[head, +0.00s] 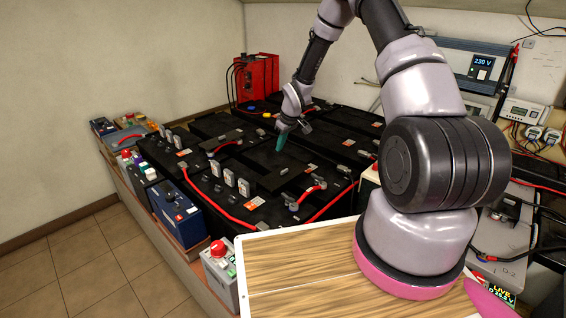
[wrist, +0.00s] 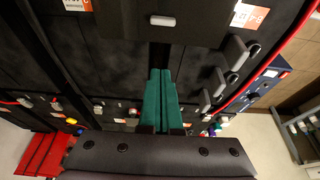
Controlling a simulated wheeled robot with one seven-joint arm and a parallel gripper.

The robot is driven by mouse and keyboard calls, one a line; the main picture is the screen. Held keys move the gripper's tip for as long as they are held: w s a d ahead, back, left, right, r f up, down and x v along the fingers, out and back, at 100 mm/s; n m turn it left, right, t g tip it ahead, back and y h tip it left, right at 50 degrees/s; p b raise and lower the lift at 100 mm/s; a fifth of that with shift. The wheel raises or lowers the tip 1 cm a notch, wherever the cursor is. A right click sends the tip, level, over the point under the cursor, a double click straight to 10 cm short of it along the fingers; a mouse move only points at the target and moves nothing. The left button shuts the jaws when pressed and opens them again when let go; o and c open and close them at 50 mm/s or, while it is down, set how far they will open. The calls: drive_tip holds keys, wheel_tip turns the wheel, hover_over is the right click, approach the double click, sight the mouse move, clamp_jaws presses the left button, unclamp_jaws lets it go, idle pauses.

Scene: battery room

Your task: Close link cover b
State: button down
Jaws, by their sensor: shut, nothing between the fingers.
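My gripper (head: 281,143) hangs over the black batteries in the head view, its teal fingers pointing down. The fingers also show in the wrist view (wrist: 161,98), closed side by side and empty. A dark flat cover with a small grey tab (wrist: 162,21) lies just beyond the fingertips in the wrist view. In the head view a raised dark cover (head: 268,166) sits on the battery below my gripper. I cannot read which cover is b, nor tell whether the fingers touch one.
Red cables (head: 236,215) loop along the near battery edge. Pale upright blocks (head: 229,178) stand on the battery tops. A blue box (head: 176,215) and a grey box with a red button (head: 217,264) line the front ledge. A red unit (head: 257,77) stands at the back wall.

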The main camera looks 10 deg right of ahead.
sight(278, 170)
wheel_tip(278, 170, down, 9)
drive_tip(key=shift+w+f, duration=0.1)
drive_tip(key=shift+s+d, duration=0.2)
drive_tip(key=shift+s, duration=0.25)
drive_tip(key=s+d, duration=0.6)
drive_tip(key=s, duration=0.3)
drive_tip(key=shift+s+d, duration=0.25)
drive_tip(key=shift+s, duration=0.1)
drive_tip(key=shift+f, duration=0.1)
